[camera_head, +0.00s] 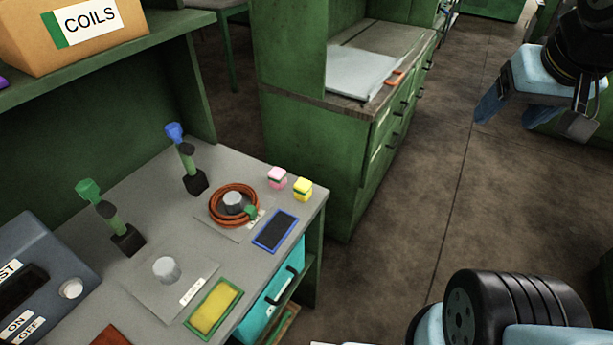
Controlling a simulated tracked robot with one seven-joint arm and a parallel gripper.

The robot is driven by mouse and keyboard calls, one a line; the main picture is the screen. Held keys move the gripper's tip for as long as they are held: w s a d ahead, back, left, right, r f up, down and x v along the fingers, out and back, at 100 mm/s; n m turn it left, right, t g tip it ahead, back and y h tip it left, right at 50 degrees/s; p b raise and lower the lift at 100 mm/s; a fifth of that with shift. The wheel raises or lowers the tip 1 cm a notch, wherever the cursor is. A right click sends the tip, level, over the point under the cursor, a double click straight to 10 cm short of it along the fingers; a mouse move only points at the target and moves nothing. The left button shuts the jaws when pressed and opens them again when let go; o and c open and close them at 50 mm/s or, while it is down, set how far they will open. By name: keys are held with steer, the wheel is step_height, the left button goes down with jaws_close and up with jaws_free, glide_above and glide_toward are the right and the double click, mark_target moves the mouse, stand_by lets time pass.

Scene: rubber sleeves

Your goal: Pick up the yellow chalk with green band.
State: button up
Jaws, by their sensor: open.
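The yellow chalk (302,189), a small block with a dark green band around it, stands on the grey bench top near its far right corner. A pink chalk (277,177) with a similar dark band stands just left of it, slightly apart. My gripper (532,118) is at the upper right, well away from the bench and above the floor. Its blue fingers are spread apart, with nothing seen between them. The yellow chalk is unobstructed in this view.
A coiled orange cable (214,207) and a blue-framed dark pad (274,231) lie near the chalks. Two upright tool-like stands (195,181) (127,239) are further left. A shelf (120,50) holds a COILS box (75,36). A green cabinet (305,150) stands behind the bench.

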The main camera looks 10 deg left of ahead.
stand_by(0.3)
steer(key=n+g, duration=0.6)
steer(key=n, duration=2.5)
glide_above(303, 183)
step_height(303, 183, down, 19)
steer(key=f, duration=0.7)
steer(key=shift+w+f, duration=0.1)
steer(key=shift+w, duration=0.1)
steer(key=shift+s+f, duration=0.15)
steer(key=shift+f, duration=1.3)
steer(key=shift+s+f, duration=0.1)
steer(key=shift+f, duration=1.3)
steer(key=shift+c, duration=0.2)
